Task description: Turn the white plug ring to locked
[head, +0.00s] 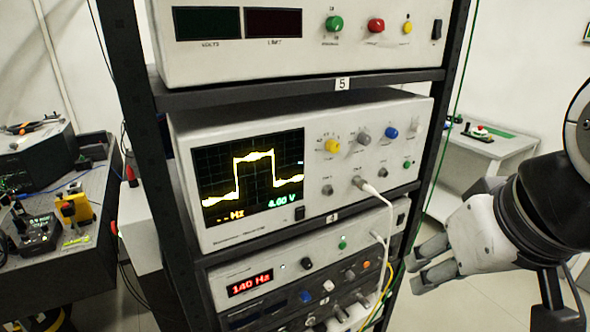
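A white cable's plug (367,187) sits in a grey socket low on the front of the oscilloscope (260,235), right of the screen. The plug is small here, and I cannot make out its ring's marks or whether it is locked. The white cable (387,215) bends down from it. A second white plug (377,236) shows on the unit below. My gripper (417,266) is to the right of the rack and lower than the upper plug, apart from both plugs. Its fingers point left with a gap between them, and nothing shows in it.
The black rack's right post (448,120) stands between the instrument fronts and the space by my arm. A yellow cable (385,285) hangs by the lower units, and a green cable (455,95) runs along the post. Benches stand left (95,250) and back right (500,148).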

